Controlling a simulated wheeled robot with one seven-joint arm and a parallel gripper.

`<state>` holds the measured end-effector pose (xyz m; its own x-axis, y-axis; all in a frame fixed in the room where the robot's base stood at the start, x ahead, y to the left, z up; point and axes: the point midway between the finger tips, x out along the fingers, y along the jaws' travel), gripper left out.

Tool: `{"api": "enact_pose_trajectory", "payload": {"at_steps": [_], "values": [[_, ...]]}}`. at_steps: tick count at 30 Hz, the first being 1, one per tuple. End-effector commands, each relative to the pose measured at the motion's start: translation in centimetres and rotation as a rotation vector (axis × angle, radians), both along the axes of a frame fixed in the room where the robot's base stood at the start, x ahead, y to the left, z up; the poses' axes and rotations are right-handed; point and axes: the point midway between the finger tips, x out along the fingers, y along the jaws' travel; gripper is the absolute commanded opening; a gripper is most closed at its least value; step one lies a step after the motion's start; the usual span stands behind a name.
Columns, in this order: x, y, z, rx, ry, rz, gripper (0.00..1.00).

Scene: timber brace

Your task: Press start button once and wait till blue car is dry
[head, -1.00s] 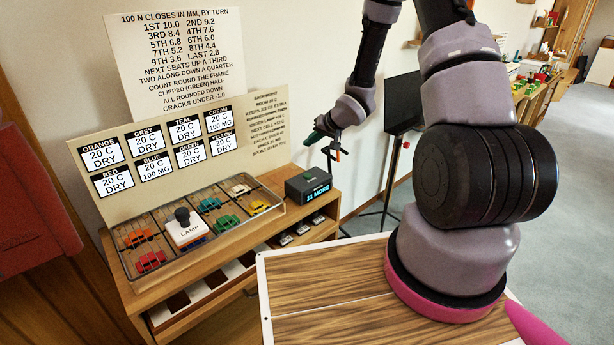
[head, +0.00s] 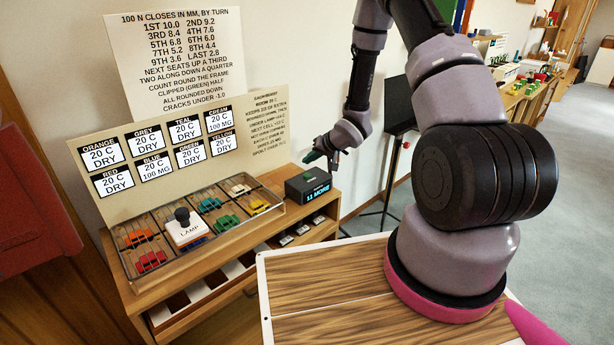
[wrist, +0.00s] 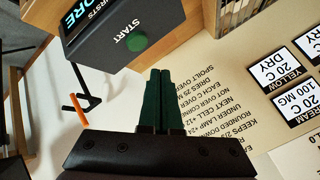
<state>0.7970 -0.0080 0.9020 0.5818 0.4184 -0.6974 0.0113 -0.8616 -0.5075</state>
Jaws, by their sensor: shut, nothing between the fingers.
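The dark start box (head: 306,190) sits on the right end of the wooden bench, its display reading "11 MORE". Its round green START button (wrist: 136,43) is clear in the wrist view. My gripper (head: 313,158) is shut and empty, just above and behind the box; its green fingers (wrist: 160,74) point toward the box and stand apart from the button. The white LAMP block (head: 188,234) with a black knob stands over one cell of the clear-lidded tray. A bit of blue, likely the blue car (head: 195,244), shows under it, mostly hidden. The blue card (head: 154,167) reads 20 C, 100 MG.
Red (head: 151,260), orange, green, yellow and cream cars lie in the other cells. A card board (head: 262,110) rises behind the tray, close to my gripper. A black stand (head: 392,165) is to the right. A striped wood panel (head: 340,285) is in front.

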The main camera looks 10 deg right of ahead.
Motion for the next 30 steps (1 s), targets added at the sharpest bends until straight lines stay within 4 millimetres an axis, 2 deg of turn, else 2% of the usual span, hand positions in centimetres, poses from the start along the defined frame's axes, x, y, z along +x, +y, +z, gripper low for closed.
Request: {"api": "enact_pose_trajectory", "payload": {"at_steps": [3,9,30], "values": [[0.0,0.0,-1.5,0.0,0.001,0.001,0.0],[0.0,0.0,-2.6,-0.001,0.0,0.001,0.0],[0.0,0.0,-2.8,-0.001,0.0,0.001,0.0]]}}
